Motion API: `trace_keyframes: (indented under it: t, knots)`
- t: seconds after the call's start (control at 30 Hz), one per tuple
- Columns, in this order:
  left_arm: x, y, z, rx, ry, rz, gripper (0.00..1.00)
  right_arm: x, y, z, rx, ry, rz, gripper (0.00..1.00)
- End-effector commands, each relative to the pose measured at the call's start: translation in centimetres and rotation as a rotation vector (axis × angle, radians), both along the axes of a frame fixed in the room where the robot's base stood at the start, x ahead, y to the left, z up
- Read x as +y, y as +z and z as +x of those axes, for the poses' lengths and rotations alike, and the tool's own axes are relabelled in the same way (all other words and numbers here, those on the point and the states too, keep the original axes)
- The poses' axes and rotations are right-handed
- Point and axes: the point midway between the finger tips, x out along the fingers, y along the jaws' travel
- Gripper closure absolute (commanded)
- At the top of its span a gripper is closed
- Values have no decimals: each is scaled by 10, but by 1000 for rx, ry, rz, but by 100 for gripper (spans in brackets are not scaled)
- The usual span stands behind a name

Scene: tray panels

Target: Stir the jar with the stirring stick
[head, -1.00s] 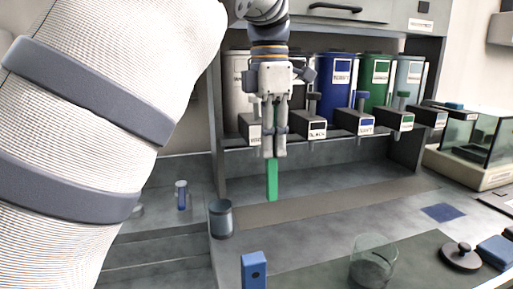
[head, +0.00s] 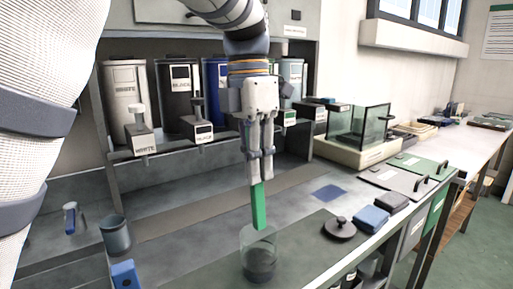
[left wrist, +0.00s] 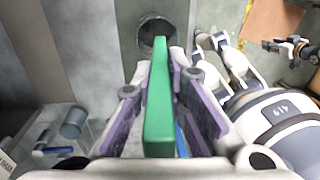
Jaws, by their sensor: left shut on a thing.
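The green stirring stick (head: 258,208) hangs upright, held in my left gripper (head: 260,180), whose fingers are shut on its upper part. The clear glass jar (head: 260,262) stands on the bench below, with a dark grey lower part. The stick's lower tip overlaps the jar's rim in the head view; I cannot tell whether it is just above or slightly inside. In the left wrist view the stick (left wrist: 159,100) sits between the purple-lined fingers, and the round jar (left wrist: 156,34) shows beyond its far end.
A dark lid (head: 340,228) and a blue block (head: 372,219) lie right of the jar. A grey cup (head: 116,236) and blue box (head: 125,274) stand left. Labelled dispensers (head: 143,138) line the back shelf. A glass tank (head: 358,130) stands farther right.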

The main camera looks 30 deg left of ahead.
Motion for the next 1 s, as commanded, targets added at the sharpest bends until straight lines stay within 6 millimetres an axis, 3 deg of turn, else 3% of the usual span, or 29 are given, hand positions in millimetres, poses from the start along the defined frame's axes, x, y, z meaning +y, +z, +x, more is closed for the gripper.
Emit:
trace_keyframes:
  t: [0.7,1.0]
  knots:
    - [0,-75,0,1,-1,0,100,0,0,0,0,0,0,60]
    - [0,-95,0,0,-1,-1,100,0,0,0,0,0,0,60]
